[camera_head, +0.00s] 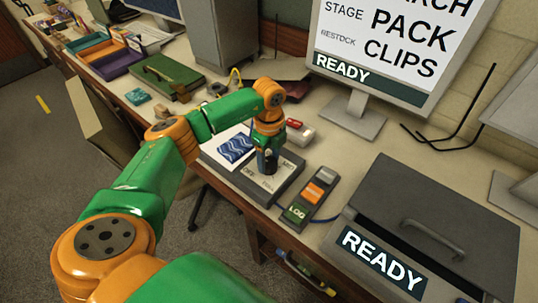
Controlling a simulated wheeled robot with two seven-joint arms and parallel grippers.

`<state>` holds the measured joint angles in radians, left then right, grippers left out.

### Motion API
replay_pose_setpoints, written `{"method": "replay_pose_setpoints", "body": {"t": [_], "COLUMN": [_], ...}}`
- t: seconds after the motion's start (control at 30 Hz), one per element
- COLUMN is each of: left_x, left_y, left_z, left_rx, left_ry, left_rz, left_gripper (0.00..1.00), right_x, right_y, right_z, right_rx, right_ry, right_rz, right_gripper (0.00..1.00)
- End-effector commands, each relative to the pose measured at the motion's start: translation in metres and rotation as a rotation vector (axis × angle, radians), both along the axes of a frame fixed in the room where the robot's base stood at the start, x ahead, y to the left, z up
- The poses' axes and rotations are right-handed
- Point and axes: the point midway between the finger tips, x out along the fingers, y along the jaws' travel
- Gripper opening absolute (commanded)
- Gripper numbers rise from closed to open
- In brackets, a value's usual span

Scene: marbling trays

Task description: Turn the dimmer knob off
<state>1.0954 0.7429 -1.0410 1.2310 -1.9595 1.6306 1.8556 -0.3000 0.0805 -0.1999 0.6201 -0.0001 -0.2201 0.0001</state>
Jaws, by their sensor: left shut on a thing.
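The dimmer knob (267,163) is a dark cylinder on a grey panel box (283,192) marked OFF and MIST, with a third label partly readable. The box sits near the front edge of the bench. My left gripper (267,150) points down over the knob and is shut on it. The fingers hide much of the knob, so I cannot tell which label it points to. My right gripper is not in view.
Right of the box are a LOG remote with buttons (310,197) and a dark lidded case (437,215) marked READY. A monitor (400,45) stands behind. A green case (165,76) and coloured trays (97,49) lie to the left.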

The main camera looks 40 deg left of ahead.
Motion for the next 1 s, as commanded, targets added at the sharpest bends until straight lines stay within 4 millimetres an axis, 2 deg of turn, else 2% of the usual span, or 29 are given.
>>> {"method": "replay_pose_setpoints", "body": {"t": [0.3, 0.5, 1.0], "left_x": [0.001, 0.001, 0.001], "left_y": [0.001, 0.001, 0.001], "left_z": [0.003, 0.002, 0.001], "left_rx": [0.001, 0.0, 0.0], "left_ry": [-0.004, -0.004, -0.005], "left_rz": [0.245, 0.349, 0.432], "left_gripper": [0.03, 0.03, 0.03], "right_x": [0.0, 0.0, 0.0], "right_y": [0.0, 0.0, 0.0], "right_z": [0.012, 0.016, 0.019], "right_rx": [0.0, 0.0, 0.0], "right_ry": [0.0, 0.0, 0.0], "right_rz": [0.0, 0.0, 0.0], "right_gripper": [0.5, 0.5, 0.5]}}
